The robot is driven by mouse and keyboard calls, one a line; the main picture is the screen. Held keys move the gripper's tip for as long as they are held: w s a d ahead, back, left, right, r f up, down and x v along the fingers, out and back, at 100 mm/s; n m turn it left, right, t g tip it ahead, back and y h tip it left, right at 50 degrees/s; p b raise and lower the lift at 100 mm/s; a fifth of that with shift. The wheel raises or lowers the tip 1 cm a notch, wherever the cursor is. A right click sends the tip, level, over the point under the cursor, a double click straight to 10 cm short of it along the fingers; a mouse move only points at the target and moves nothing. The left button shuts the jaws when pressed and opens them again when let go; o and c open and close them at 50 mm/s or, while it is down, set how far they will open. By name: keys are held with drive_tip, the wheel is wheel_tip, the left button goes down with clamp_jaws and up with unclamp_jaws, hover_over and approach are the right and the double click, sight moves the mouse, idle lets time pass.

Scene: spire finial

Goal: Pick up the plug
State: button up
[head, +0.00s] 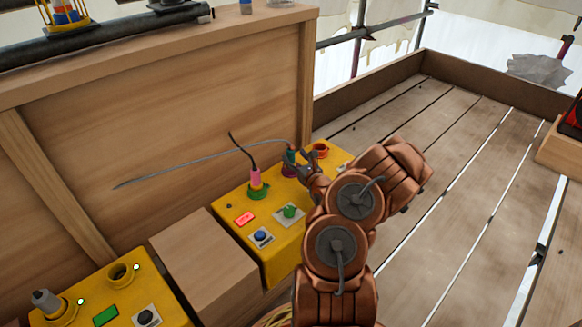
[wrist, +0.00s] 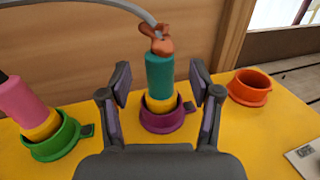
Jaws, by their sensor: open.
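A teal plug with a yellow lower band (wrist: 160,77) stands upright in a purple socket (wrist: 165,121) on a yellow box. A grey cable leaves its orange-brown top; the plug also shows in the head view (head: 291,156), partly hidden by my gripper. My gripper (wrist: 161,86) is open, with one finger on each side of the teal plug and visible gaps between. In the head view my gripper (head: 306,171) is at the plug's right. A pink plug (wrist: 22,101) with a dark cable sits in a green socket (wrist: 55,137) to the left.
An empty orange socket (wrist: 249,88) is to the right. The yellow box (head: 272,232) also carries a red patch, a green knob (head: 290,211) and a blue button (head: 261,237). A wooden wall (head: 170,110) stands close behind. A second yellow box (head: 105,290) is at lower left.

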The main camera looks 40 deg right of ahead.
sight(293, 155)
drive_tip(key=shift+f+b+x, duration=0.25)
drive_tip(key=shift+b+x, duration=0.25)
drive_tip(key=shift+x, duration=0.6)
drive_tip(key=shift+w+d+r, duration=0.15)
drive_tip(key=shift+w+r, duration=0.05)
drive_tip(key=shift+w, duration=0.35)
clamp_jaws()
